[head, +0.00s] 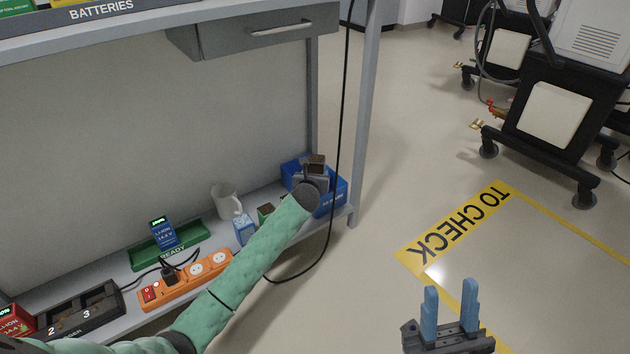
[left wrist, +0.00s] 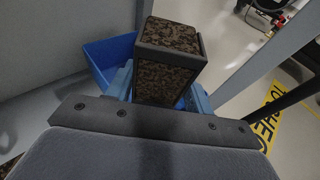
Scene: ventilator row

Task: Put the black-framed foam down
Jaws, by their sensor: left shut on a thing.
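The black-framed foam (left wrist: 166,75), a block with a mottled brown face and a dark frame, is held between the blue fingers of my left gripper (left wrist: 160,92). In the head view, the foam (head: 316,161) shows small beyond my left gripper (head: 312,174), at the right end of the lower shelf. A blue bin (head: 338,194) stands there on the shelf, behind and below the gripper; it also shows in the left wrist view (left wrist: 97,58). Whether the foam touches the bin is unclear. My right gripper (head: 451,308) is open and empty over the floor.
The lower shelf also holds a white mug (head: 226,201), a green tray (head: 190,244) with a battery, an orange power strip (head: 187,279) and a black charger (head: 82,314). A black cable (head: 341,120) hangs beside the bin. A drawer (head: 262,33) is above.

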